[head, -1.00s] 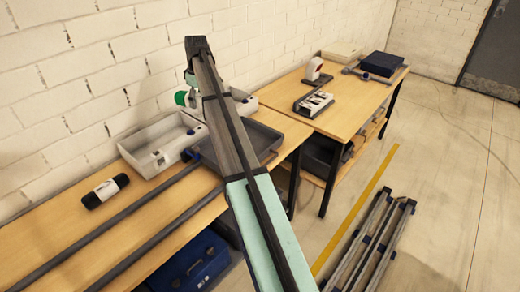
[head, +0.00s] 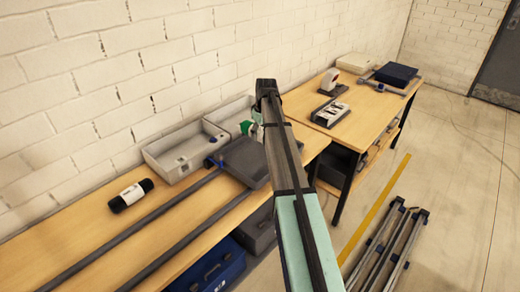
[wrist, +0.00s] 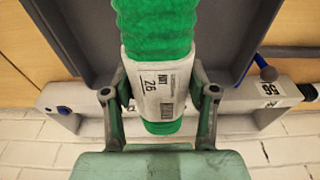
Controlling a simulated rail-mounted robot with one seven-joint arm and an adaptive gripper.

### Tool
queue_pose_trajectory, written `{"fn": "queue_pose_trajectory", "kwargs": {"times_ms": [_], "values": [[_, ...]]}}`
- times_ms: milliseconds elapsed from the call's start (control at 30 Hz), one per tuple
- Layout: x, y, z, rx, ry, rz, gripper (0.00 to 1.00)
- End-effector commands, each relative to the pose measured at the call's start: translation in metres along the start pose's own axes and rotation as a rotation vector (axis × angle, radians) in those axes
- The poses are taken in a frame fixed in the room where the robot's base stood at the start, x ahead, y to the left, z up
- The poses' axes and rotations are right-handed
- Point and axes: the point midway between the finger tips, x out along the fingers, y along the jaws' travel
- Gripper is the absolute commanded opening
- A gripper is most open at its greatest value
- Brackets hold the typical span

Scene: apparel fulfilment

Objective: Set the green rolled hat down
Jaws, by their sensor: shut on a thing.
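My gripper (wrist: 158,98) is shut on the green rolled hat (wrist: 155,30), with one finger on each side of its white label band (wrist: 160,85). The band reads "NRT 26" and has a barcode. In the wrist view the hat overlaps a dark grey tray (wrist: 238,35) and reaches toward its inside. I cannot tell whether it touches the tray. In the head view only a bit of green (head: 257,117) shows beside my arm, which hides most of the gripper and hat.
A light grey bin (head: 185,152) stands against the wall on the wooden table (head: 60,245). A black roll with a white label (head: 130,195) lies at left. Long dark bars (head: 165,235) run along the table. A second table (head: 375,105) is at right.

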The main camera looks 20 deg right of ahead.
Motion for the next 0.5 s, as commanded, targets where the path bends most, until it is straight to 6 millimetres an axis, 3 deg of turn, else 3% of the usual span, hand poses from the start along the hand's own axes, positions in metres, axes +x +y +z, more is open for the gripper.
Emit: {"fn": "queue_pose_trajectory", "kwargs": {"times_ms": [200,500], "values": [[0.044,-0.001,0.007,0.000,-0.002,-0.002,0.22],[0.067,0.000,0.010,-0.001,0.000,0.000,0.22]]}}
